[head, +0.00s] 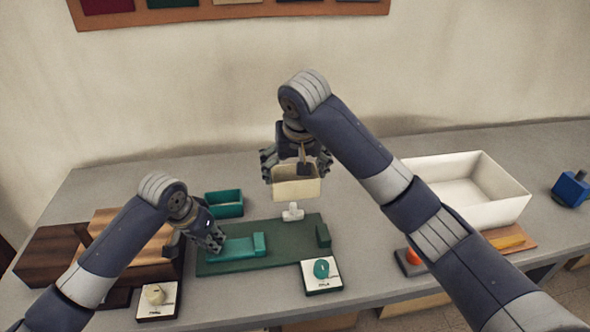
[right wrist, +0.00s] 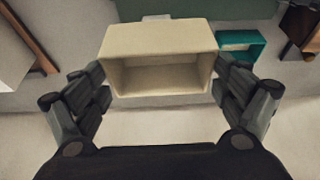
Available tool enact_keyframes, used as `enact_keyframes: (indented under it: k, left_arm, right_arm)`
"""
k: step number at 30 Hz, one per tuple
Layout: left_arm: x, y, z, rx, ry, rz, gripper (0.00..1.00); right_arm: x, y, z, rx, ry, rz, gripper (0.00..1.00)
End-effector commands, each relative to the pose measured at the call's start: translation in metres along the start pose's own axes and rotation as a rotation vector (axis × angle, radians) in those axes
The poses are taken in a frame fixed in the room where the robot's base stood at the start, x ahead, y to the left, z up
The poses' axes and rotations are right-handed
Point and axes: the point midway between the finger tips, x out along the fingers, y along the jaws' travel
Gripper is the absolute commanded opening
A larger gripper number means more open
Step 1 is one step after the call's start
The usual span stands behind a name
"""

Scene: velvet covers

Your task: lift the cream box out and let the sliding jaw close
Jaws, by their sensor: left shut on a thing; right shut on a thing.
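The cream box (head: 297,187) is held in the air above the back of the green fixture, clear of it. My right gripper (head: 297,165) is shut on it. In the right wrist view the cream box (right wrist: 158,55) sits between both fingers, its open, empty side facing the camera. The dark green fixture (head: 290,232) lies on the table. My left gripper (head: 214,240) is shut on the sliding jaw's left end; the fingertips are partly hidden.
Cards with a teal disc (head: 321,270) and a cream knob (head: 155,295) lie in front. A white bin (head: 470,190) stands right, dark wooden boxes (head: 60,258) left.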

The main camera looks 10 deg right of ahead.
Motion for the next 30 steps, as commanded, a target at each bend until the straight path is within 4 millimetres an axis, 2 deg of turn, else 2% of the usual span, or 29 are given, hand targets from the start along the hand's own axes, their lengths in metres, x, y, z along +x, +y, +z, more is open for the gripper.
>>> enact_keyframes:
  k: [21,30]
  left_arm:
    - [0.005,0.033,-0.021,-0.002,0.004,-0.005,0.00]
    - [0.006,0.035,-0.021,-0.001,0.004,-0.005,0.00]
  right_arm:
    - [-0.022,0.000,-0.009,0.000,0.001,0.000,0.66]
    - [-0.021,0.000,-0.009,0.000,0.001,0.000,0.66]
